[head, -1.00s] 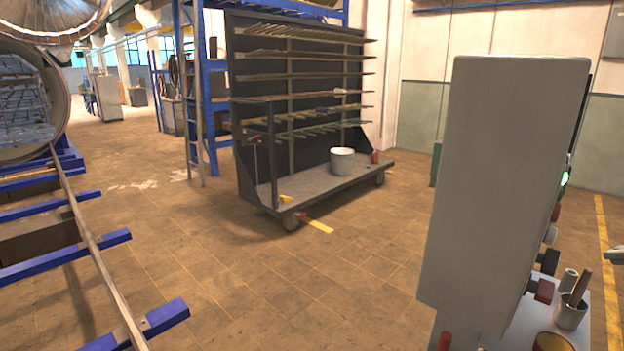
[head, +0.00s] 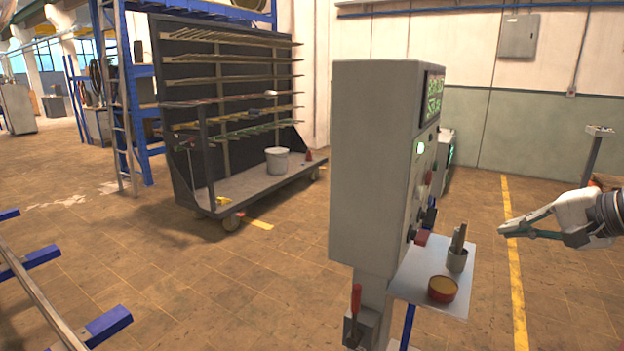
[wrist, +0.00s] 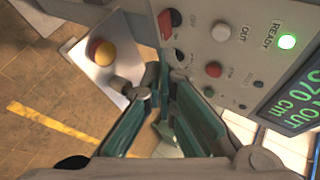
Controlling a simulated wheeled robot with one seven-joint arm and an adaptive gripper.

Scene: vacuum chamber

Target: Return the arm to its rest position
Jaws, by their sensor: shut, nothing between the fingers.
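My gripper (head: 503,230) is at the right of the head view, in the air to the right of the grey control cabinet (head: 372,165). It points left, toward the cabinet's button side, and its fingers hold nothing. In the wrist view its green-sided fingers (wrist: 163,80) come together in front of the control panel (wrist: 240,55). The panel carries a lit green lamp (wrist: 287,41) marked READY, buttons and a green display (wrist: 300,98). I cannot tell from the pictures whether the fingertips touch the panel, but the head view shows a clear gap.
A lever (head: 355,303) sits low on the cabinet. A wheeled rack (head: 226,100) stands behind left. Blue rails (head: 105,325) lie at lower left. Floor right of the shelf is clear.

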